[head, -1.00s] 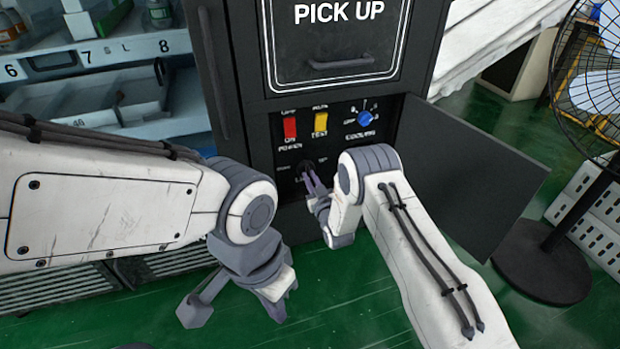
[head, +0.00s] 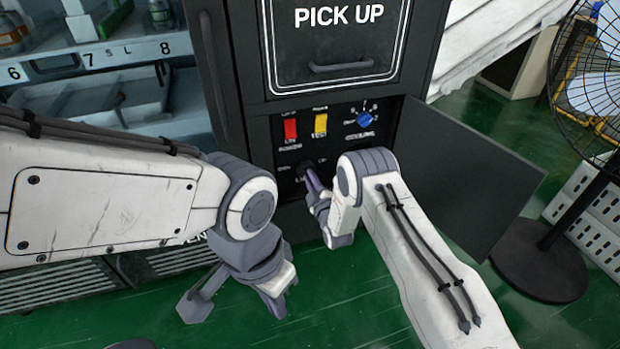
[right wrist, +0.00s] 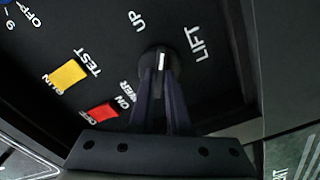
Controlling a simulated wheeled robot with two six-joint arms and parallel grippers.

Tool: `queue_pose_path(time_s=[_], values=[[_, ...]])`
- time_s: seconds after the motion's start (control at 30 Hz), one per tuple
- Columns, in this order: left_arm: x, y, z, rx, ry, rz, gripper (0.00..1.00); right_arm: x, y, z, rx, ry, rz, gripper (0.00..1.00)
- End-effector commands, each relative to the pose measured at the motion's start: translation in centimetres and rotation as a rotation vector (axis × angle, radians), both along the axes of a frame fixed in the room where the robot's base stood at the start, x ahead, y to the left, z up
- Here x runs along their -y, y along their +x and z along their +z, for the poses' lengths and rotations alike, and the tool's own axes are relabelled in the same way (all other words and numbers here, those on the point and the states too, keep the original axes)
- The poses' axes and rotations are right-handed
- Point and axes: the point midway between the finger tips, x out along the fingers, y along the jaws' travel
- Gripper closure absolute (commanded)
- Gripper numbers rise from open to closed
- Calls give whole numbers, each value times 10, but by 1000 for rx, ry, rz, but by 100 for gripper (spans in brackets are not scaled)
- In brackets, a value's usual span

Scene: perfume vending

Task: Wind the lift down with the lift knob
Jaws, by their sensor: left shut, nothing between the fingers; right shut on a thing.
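The dark round lift knob (right wrist: 159,58) with a white pointer line sits on the black control panel, with UP and LIFT printed beside it. In the right wrist view the pointer faces the picture's top, between those two labels. My right gripper (right wrist: 160,80) is shut on the knob, one finger on each side. In the head view the knob (head: 304,167) is partly hidden by my right gripper (head: 312,180). The DOWN label is not readable in the wrist view. My left gripper (head: 276,304) is shut and empty, low over the green floor, apart from the machine.
The red power switch (head: 290,129), yellow test switch (head: 320,124) and blue cooling knob (head: 365,119) are above the lift knob. The open panel door (head: 465,180) stands close to the right of my right arm. A black fan (head: 545,262) stands farther right.

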Motion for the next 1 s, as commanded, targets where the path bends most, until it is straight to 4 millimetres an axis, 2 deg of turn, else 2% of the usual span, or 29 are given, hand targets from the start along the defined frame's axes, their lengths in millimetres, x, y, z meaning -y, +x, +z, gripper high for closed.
queue_pose_path(time_s=[0.2,0.5,1.0], values=[[0,0,3,0,0,0,100,-1,-1,0,56,-177,2,100],[0,0,5,0,0,0,100,-1,-1,0,112,-347,3,100],[0,0,6,0,0,0,100,-1,-1,-1,137,-425,3,100]])
